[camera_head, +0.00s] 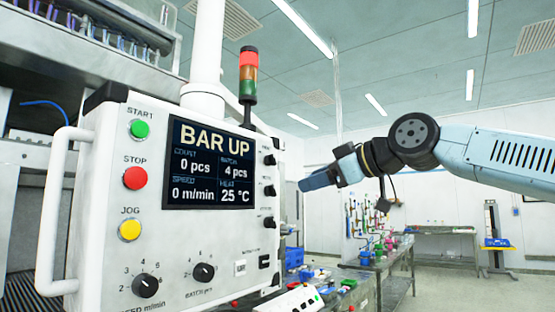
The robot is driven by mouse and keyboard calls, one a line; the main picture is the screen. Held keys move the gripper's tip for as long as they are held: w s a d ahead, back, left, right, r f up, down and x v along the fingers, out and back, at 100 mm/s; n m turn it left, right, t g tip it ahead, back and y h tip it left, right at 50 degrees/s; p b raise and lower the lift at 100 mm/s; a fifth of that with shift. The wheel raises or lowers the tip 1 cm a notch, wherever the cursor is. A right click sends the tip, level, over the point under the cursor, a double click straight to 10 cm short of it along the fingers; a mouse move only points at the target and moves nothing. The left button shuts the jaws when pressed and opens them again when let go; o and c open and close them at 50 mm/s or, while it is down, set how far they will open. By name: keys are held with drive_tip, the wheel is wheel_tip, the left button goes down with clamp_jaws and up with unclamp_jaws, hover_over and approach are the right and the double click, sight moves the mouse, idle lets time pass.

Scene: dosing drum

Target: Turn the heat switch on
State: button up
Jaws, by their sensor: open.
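The white control box (95,225) stands at the left, and its screen (215,165) reads BAR UP, with HEAT at 25 °C.
The front has a green START button (139,129), a red STOP button (135,178), a yellow JOG button (130,229) and two dials below. A white handle (57,205) sticks out at left. A signal tower (249,75) rises behind. Cluttered benches (395,262) stand farther back.

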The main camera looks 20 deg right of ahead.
sight(271, 160)
drive_tip(key=w+d+r+n+t+y, duration=0.1)
drive_tip(key=w+d+r+n+y, duration=0.2)
drive_tip(key=w+r, duration=0.35)
drive_tip(key=d+x, duration=0.1)
drive_tip(key=x, duration=1.1)
drive_tip(key=shift+w+a+r+m, duration=0.2)
drive_tip(key=shift+w+r+m, duration=0.15)
drive_tip(key=shift+w, duration=0.35)
drive_tip(key=shift+c, duration=0.2)
